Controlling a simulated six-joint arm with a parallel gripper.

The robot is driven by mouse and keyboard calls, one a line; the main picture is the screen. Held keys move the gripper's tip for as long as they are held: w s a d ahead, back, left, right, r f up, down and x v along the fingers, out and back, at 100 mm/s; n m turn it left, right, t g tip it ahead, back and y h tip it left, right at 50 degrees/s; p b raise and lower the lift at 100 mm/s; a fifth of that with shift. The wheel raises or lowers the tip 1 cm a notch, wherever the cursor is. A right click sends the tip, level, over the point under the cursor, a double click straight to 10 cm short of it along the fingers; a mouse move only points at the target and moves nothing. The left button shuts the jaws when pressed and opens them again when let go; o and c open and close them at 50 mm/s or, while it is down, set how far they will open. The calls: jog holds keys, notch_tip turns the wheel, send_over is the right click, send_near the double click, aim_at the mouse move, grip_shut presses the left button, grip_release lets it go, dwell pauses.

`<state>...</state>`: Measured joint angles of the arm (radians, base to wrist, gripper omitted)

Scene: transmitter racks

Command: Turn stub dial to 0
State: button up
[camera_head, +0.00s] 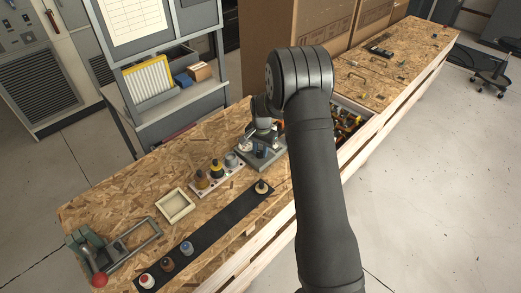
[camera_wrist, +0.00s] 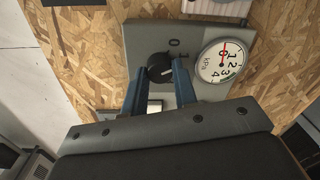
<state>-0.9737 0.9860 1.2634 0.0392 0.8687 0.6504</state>
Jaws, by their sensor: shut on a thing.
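The stub dial (camera_wrist: 159,68) is a round black knob on a grey panel (camera_wrist: 143,38), with a pale mark on its face. The printed marks 0 (camera_wrist: 174,43) and 1 (camera_wrist: 183,55) are at its upper right in the wrist view. I cannot tell exactly which mark the knob points to. My gripper (camera_wrist: 158,74) has its two blue fingers on either side of the knob, shut on it. In the head view the panel (camera_head: 270,157) lies on the bench under my gripper (camera_head: 262,139), which partly covers it; the dial is hidden there.
A white kPa gauge (camera_wrist: 222,62) with a red needle sits right of the dial. Left of the panel on the chipboard bench (camera_head: 105,200) are a strip with knobs (camera_head: 215,180), a black mat (camera_head: 215,228) and a cream tray (camera_head: 175,206). An open drawer with tools (camera_head: 345,122) is to the right.

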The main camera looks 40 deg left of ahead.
jog(key=n, duration=0.6)
jog(key=shift+a+n, duration=0.1)
jog(key=shift+n, duration=0.3)
dwell(0.4)
jog(key=o, duration=1)
notch_tip(320, 180, up, 17)
jog(key=shift+w+d+r, duration=0.2)
jog(key=shift+w+d, duration=0.05)
